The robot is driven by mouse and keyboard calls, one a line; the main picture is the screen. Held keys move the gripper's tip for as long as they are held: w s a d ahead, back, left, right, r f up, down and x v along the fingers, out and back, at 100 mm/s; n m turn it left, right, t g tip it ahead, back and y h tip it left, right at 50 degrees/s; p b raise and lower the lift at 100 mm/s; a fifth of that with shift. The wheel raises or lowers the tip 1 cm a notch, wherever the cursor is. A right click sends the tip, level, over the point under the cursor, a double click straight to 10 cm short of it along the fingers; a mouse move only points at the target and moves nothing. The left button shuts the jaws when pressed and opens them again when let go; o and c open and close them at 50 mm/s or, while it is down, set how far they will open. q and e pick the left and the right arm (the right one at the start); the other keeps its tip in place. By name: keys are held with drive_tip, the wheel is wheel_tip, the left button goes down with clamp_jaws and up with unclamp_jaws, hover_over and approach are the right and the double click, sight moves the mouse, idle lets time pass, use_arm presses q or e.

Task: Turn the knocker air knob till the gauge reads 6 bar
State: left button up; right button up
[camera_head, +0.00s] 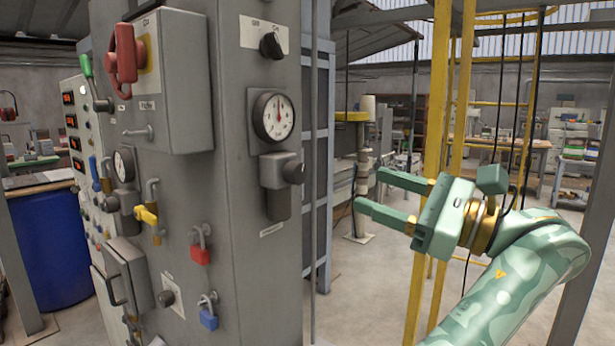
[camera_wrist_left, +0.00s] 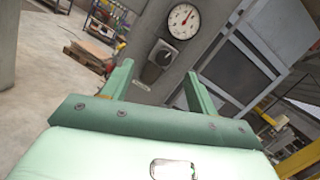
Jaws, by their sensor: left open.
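A round white gauge (camera_head: 273,117) with a dark rim is on the grey cabinet's right-hand face. Its needle points about straight up; the numbers are too small to read. Below it a grey regulator body carries a dark round knob (camera_head: 293,171). The gauge (camera_wrist_left: 183,20) and the knob (camera_wrist_left: 163,57) also show in the left wrist view, the knob between the fingers in the picture. My left gripper (camera_head: 369,188) is open and empty, to the right of the knob and clear of it, fingers pointing towards the cabinet. My right gripper is out of view.
The cabinet (camera_head: 245,270) also bears a black selector switch (camera_head: 271,45), a red handle (camera_head: 124,55), a second gauge (camera_head: 123,165), a yellow valve handle (camera_head: 146,214) and red and blue padlocks. Yellow posts (camera_head: 437,100) stand behind my left gripper. Open space lies between gripper and cabinet.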

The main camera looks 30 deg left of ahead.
use_arm(q)
drive_tip(key=w+d+t+h, duration=0.1)
drive_tip(key=t+h, duration=0.1)
drive_tip(key=b, duration=0.2)
approach(302, 174)
drive_tip(key=shift+n, duration=0.3)
drive_tip(key=a, duration=0.8)
drive_tip(key=shift+w+a, duration=0.35)
drive_tip(key=shift+a, duration=0.05)
drive_tip(key=c, duration=1)
